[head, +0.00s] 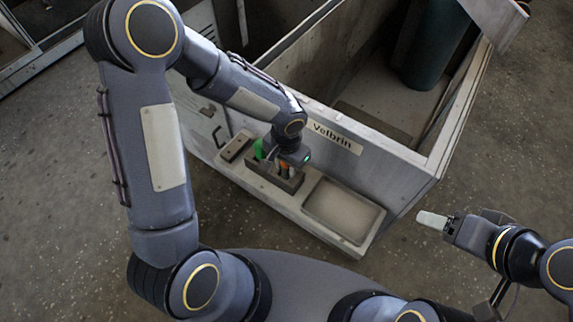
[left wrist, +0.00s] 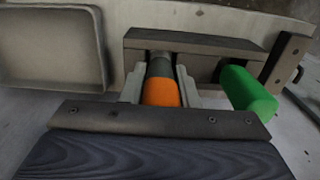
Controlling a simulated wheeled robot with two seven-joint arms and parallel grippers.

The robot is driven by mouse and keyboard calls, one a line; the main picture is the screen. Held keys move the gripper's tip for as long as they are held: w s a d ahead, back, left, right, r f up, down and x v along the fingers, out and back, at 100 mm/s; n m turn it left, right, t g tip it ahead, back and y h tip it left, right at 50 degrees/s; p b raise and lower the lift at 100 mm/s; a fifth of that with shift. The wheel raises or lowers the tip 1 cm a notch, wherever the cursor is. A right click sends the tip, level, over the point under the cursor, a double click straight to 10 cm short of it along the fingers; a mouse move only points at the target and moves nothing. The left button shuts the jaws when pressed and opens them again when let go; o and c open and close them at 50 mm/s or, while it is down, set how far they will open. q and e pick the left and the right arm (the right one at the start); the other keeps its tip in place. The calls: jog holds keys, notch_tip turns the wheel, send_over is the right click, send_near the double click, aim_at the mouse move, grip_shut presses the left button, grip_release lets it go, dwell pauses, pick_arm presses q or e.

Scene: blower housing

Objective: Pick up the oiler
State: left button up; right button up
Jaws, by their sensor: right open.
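My left gripper (head: 285,166) points down into a small grey rack (head: 262,178) on the bench ledge. In the left wrist view its pale fingers (left wrist: 162,88) stand on either side of an upright tool with an orange end and dark grey body (left wrist: 162,82). The fingers lie close along it; I cannot tell whether they press on it. A green cylinder (left wrist: 245,92) leans beside them, outside the fingers; it also shows in the head view (head: 258,150). I cannot tell which is the oiler. My right gripper (head: 432,220) is open and empty, away from the bench.
A shallow empty tray (head: 343,208) is right of the rack on the ledge. A small brown-grey block (head: 236,146) lies left of it. The box wall with a "Velbrin" label (head: 332,137) rises behind. A dark green cylinder (head: 437,50) stands inside the box.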

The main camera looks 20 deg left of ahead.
pick_arm(q)
grip_shut()
jog(key=shift+r, duration=0.55)
notch_tip(320, 180, up, 2)
jog(key=shift+r+p, duration=0.25)
jog(key=shift+p, duration=0.15)
jog(key=s+d+r, duration=0.1)
jog(key=d+r, duration=0.8)
jog(key=d, duration=0.5)
jog(key=shift+r, duration=0.2)
jog(key=shift+s, duration=0.1)
